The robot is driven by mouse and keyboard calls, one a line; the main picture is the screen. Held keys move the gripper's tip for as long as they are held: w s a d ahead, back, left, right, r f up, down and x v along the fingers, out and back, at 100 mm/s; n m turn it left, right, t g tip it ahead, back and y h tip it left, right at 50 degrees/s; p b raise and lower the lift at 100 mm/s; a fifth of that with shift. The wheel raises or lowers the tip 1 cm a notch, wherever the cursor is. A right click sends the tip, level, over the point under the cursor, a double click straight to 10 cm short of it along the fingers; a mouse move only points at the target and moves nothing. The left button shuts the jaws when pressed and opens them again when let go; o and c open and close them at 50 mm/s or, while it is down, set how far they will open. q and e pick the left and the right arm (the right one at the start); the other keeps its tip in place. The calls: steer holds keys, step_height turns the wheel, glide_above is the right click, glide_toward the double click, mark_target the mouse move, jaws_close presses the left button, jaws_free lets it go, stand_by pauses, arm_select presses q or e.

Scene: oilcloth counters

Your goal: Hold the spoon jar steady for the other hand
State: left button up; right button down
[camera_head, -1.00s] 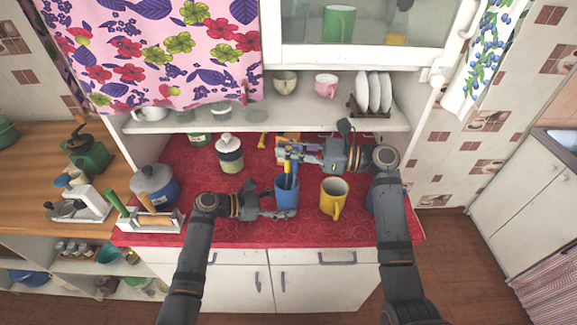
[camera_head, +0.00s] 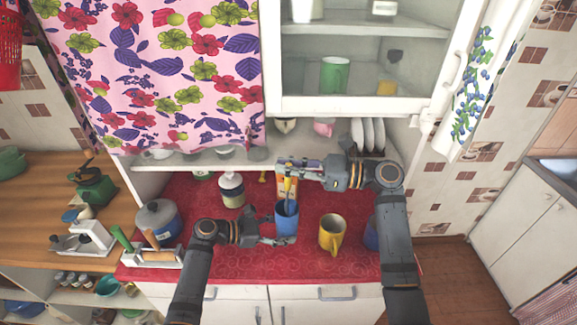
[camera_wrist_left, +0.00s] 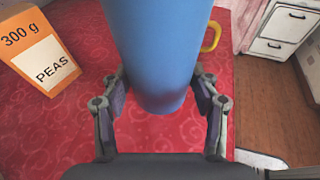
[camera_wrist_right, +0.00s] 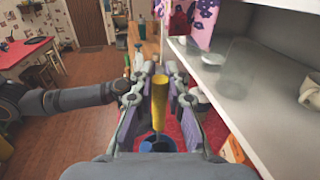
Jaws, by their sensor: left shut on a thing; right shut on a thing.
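The blue spoon jar (camera_head: 286,222) stands upright on the red oilcloth. My left gripper (camera_head: 279,241) is shut on its lower part from the left. In the left wrist view the jar (camera_wrist_left: 160,50) sits between both fingers. My right gripper (camera_head: 287,170) is above the jar, shut on a yellow-handled spoon (camera_head: 288,187). In the right wrist view the spoon's yellow handle (camera_wrist_right: 159,98) is between the fingers and points down over the jar's mouth (camera_wrist_right: 157,144). The spoon's lower end reaches the mouth; how deep it goes is hidden.
A yellow mug (camera_head: 331,236) stands just right of the jar. A peas box (camera_wrist_left: 42,52) is behind it. The shelf (camera_head: 225,166) hangs close behind my right gripper.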

arm_select(q)
steer(key=shift+r, duration=0.1)
steer(key=o, duration=0.9)
steer(key=v, duration=1.2)
